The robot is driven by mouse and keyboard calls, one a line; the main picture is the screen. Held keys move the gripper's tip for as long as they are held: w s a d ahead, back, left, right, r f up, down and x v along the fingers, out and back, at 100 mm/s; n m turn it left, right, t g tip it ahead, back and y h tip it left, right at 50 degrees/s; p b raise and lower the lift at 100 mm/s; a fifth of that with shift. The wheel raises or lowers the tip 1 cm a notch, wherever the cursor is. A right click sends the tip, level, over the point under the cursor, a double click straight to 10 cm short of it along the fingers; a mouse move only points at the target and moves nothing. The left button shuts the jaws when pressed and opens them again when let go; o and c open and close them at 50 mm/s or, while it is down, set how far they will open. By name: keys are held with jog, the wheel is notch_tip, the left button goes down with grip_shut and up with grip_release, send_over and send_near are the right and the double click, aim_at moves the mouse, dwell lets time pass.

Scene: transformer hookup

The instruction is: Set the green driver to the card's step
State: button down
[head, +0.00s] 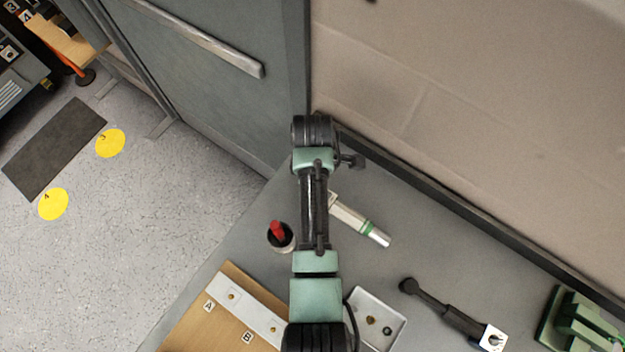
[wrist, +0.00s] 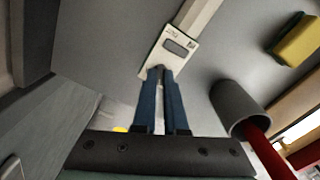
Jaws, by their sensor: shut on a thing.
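The green driver (head: 350,215) lies on the grey bench, with a pale body, a green band and a silvery end; my arm covers its near-left end. In the wrist view, the driver's wide pale end (wrist: 163,62) shows a grey window and small print too blurred to read. My gripper (wrist: 157,72) has its two blue fingers close together at the edge of that end, shut on it. In the head view my gripper is hidden by my arm. I cannot make out the card with the step.
A dark cup (head: 281,238) with a red-handled tool stands left of the driver. A wooden board (head: 222,300) with a plate marked A and B, a pale tray (head: 397,326) of small parts, a black tool (head: 440,303) and a green device (head: 575,322) are also on the bench.

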jog(key=m+p, duration=0.2)
jog(key=m, duration=0.3)
jog(key=shift+r+m, duration=0.1)
jog(key=shift+m, duration=0.3)
jog(key=m+p, duration=0.1)
jog(key=m, duration=0.4)
jog(key=shift+p, duration=0.3)
jog(key=c, duration=1)
grip_release()
jog(key=shift+o, duration=0.2)
notch_tip(320, 180, up, 13)
jog(key=b, duration=0.1)
jog(key=shift+b, duration=0.4)
